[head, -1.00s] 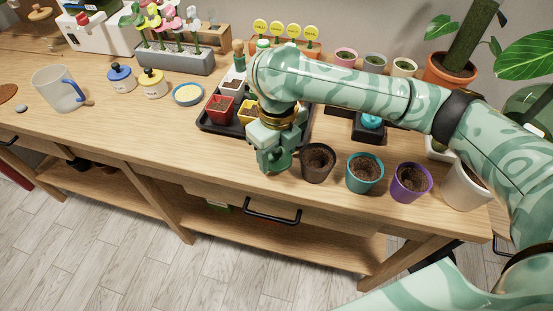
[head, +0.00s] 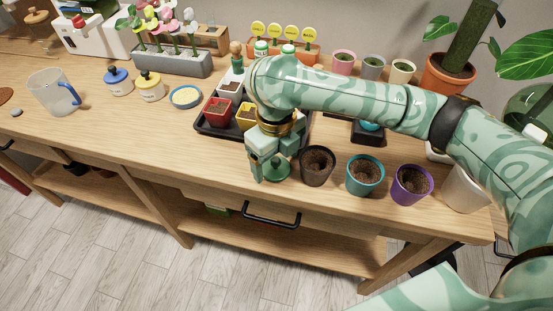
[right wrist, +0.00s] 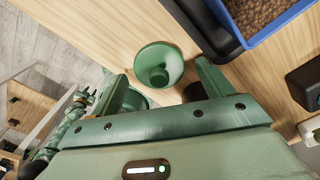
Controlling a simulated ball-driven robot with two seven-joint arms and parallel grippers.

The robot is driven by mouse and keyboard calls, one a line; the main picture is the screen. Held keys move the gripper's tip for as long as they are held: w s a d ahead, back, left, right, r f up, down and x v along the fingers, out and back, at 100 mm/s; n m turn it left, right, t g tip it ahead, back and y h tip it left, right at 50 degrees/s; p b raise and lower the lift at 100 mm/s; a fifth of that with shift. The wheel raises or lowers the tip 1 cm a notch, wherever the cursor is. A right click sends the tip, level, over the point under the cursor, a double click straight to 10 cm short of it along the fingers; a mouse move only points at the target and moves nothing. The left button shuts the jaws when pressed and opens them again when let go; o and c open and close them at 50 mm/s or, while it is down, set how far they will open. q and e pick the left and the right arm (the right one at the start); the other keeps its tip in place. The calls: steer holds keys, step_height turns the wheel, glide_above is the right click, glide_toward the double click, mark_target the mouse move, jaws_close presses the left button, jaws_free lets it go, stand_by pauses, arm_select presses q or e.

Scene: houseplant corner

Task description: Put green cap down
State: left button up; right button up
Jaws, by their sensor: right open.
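The green cap (head: 279,170) is a round green lid with a knob. It is on the wooden table near the front edge, left of the brown pot. In the right wrist view the cap (right wrist: 158,66) lies between and just beyond the fingertips, with bare wood around it. My right gripper (head: 272,163) is over the cap with its fingers spread; in the right wrist view the gripper (right wrist: 162,80) shows a clear gap between its fingers. The fingers hide part of the cap in the head view. My left gripper is not in view.
A brown pot (head: 317,166), a teal pot (head: 365,175) and a purple pot (head: 411,184) stand to the right along the front edge. A black tray (head: 208,125) with small coloured pots is behind the gripper. The table front at left is clear.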

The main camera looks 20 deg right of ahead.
mark_target(276, 161)
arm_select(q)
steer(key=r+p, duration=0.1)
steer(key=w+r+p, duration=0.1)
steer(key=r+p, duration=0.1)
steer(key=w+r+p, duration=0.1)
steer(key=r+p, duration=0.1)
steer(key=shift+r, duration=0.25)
arm_select(e)
step_height(276, 161, up, 11)
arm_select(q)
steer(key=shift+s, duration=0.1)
arm_select(e)
steer(key=shift+s, duration=0.1)
